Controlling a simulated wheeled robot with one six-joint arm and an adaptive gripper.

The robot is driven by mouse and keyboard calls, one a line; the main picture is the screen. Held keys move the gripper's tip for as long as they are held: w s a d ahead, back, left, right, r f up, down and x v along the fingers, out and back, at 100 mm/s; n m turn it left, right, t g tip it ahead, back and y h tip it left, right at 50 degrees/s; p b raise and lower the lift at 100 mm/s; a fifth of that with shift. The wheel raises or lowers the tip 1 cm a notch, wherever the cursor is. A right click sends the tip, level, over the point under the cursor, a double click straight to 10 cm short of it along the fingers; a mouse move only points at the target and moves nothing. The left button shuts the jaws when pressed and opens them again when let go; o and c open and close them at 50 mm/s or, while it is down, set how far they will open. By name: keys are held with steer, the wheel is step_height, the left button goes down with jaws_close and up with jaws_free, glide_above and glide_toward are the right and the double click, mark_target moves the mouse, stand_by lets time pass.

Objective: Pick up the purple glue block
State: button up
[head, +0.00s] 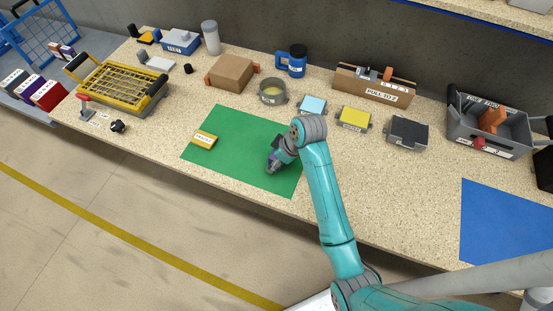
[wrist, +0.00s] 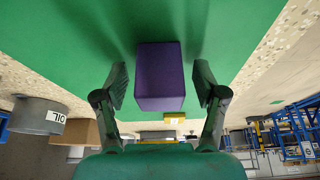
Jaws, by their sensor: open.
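The purple glue block (wrist: 160,76) stands on the green mat (head: 232,125), seen in the wrist view between the two fingers of my gripper (wrist: 160,84). The fingers are spread, with a gap on each side of the block, and neither appears to touch it. In the head view my gripper (head: 275,164) is low over the right part of the green mat. There my gripper and wrist hide most of the block.
A yellow labelled block (head: 204,140) lies on the mat to the left. A grey round container (head: 272,92), a light blue block (head: 312,105) and a yellow box (head: 354,118) stand behind the mat. A blue mat (head: 507,222) is at the right.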

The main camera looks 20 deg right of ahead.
steer(key=c, duration=1.2)
step_height(320, 180, up, 10)
steer(key=shift+r, duration=0.1)
